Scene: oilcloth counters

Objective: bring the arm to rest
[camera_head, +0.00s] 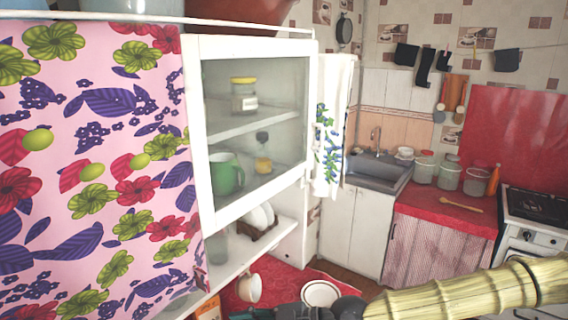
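My arm (465,292) comes in from the lower right, with a yellow-green ribbed surface, and reaches left along the bottom of the head view. At its left end are dark parts of my wrist and gripper (300,312), low at the bottom edge. The picture edge cuts this end off, and the fingertips cannot be made out. I cannot tell whether the gripper is open or shut, or whether it holds anything.
A white glass-fronted cabinet (250,37) and a pink flowered cloth (98,150) fill the left. A white plate (320,293) and a pot (249,288) lie close to the gripper end. A sink (378,170), red counter (420,206) and stove (535,205) stand behind.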

